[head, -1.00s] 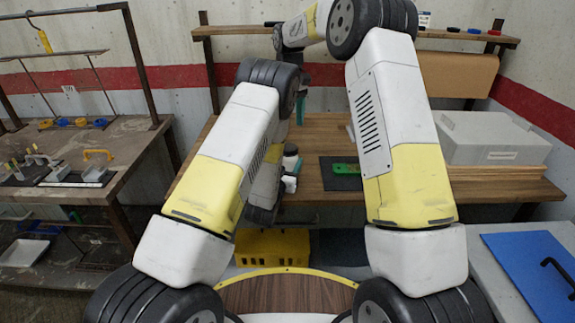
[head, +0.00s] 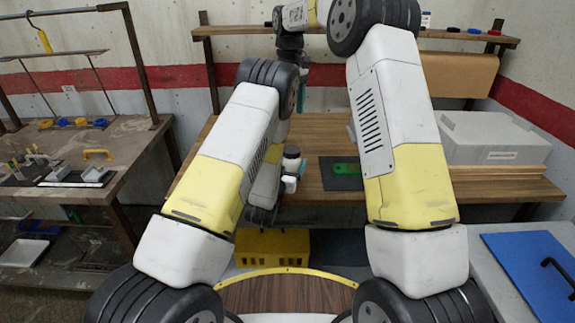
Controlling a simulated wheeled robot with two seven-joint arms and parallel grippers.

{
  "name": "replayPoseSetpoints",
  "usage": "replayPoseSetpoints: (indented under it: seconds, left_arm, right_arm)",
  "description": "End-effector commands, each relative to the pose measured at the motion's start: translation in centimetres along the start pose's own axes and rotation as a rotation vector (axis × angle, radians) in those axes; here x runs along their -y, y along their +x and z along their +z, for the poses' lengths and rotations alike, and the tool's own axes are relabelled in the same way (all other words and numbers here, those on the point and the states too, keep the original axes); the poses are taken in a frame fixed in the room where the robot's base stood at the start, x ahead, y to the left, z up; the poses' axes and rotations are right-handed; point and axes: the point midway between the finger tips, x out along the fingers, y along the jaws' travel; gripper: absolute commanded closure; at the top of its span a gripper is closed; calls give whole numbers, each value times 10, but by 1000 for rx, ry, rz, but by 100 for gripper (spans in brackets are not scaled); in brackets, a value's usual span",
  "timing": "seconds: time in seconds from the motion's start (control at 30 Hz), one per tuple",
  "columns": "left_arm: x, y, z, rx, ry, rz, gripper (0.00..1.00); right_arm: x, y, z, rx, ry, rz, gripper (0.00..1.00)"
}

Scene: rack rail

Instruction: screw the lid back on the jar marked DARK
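A small white jar (head: 291,164) with a dark top stands out just right of my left forearm, over the front of the workbench. No marking on it is readable, and I cannot tell whether the dark top is a lid or the open mouth. My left gripper (head: 292,182) has teal fingertips right against the jar's lower part; whether they are closed on it is unclear. My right gripper (head: 301,101) hangs pointing down above and behind the jar, apart from it. It is partly hidden by my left arm, so its opening and any lid in it cannot be seen.
A green piece (head: 346,169) lies on a dark mat (head: 342,184) on the workbench (head: 325,127). A grey bin (head: 490,138) stands at right. Several small coloured round items (head: 474,30) sit on the shelf above. A yellow crate (head: 272,246) is below the bench.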

Motion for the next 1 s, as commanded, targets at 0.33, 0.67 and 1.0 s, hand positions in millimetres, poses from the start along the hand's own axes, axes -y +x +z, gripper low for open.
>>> replayPoseSetpoints:
  seconds: [0.33, 0.67, 1.0]
  left_arm:
    - [0, -38, 1, 4, -2, 0, 19]
    - [0, -76, 0, 0, 0, 0, 19]
    - [0, -78, 0, 0, 0, 0, 19]
  right_arm:
    - [0, 0, 0, 0, 0, 0, 24]
    - [0, 0, 0, 0, 0, 0, 24]
    - [0, 0, 0, 0, 0, 0, 24]
